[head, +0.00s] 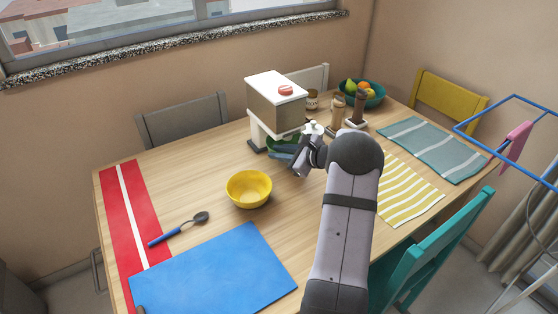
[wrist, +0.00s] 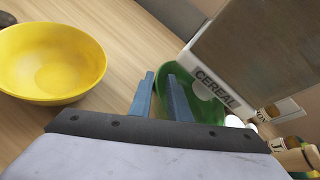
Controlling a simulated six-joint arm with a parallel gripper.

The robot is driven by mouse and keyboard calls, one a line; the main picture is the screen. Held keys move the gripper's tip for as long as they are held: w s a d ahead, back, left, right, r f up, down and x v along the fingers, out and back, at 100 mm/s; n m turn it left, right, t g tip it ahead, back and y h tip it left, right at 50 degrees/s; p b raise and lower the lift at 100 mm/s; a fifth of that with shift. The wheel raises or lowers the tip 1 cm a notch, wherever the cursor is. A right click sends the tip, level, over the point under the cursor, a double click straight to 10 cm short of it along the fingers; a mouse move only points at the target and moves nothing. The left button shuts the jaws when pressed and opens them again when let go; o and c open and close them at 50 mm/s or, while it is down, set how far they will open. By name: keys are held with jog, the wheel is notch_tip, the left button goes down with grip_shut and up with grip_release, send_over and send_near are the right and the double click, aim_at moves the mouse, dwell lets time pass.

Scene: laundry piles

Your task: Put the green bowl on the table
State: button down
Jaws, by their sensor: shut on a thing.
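The green bowl (head: 272,142) is partly hidden at the foot of the cereal dispenser, behind my gripper. In the wrist view the green bowl (wrist: 209,107) is under the dispenser's "CEREAL" panel, with a pale patch inside it. My gripper (head: 281,153) reaches in from the right in the head view. Its blue fingers (wrist: 160,92) are at the bowl's near-left rim and are shut on it. The wooden table (head: 195,160) is bare to the left of the bowl. Whether the bowl touches the table cannot be told.
The cereal dispenser (head: 275,95) stands close over the bowl. A yellow bowl (head: 249,188) sits in front, left of my gripper. Shakers (head: 337,115), a fruit bowl (head: 376,98) and a striped yellow cloth (head: 408,190) lie right. A blue mat (head: 215,270) and spoon (head: 178,230) lie front left.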

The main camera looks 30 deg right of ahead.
jog(key=shift+f, duration=1.65)
jog(key=c, duration=1.6)
grip_release()
jog(key=shift+f, duration=0.15)
jog(key=shift+c, duration=0.2)
jog(key=shift+p, duration=0.3)
jog(key=b+v, duration=0.1)
jog(key=v, duration=1.1)
